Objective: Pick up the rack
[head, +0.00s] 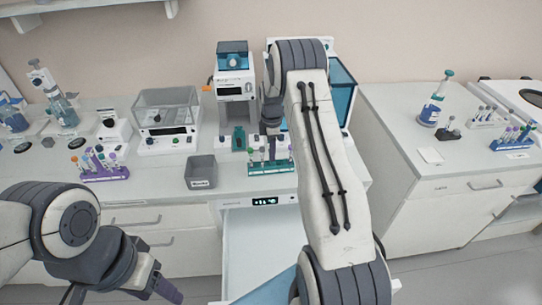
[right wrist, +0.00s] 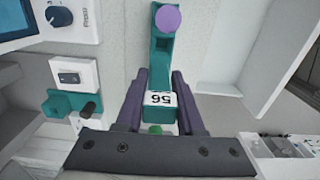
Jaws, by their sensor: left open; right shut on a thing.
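A teal rack (head: 270,168) with several capped tubes is at the front of the bench in the head view, below the end of my right arm. In the right wrist view the teal rack (right wrist: 160,75) lies between the two purple fingers of my right gripper (right wrist: 160,100), which is shut on it. A white number label and a purple tube cap show there. I cannot tell whether the rack touches the bench. My left gripper (head: 166,289) is open and empty at the lower left, in front of the bench. My right arm hides part of the bench.
A grey bin (head: 201,172) stands left of the rack. A purple rack (head: 100,168) with tubes is further left. A white machine (head: 236,95) stands behind. A second bench (head: 440,165) on the right holds more racks and a bottle. An open drawer (head: 262,250) is below the rack.

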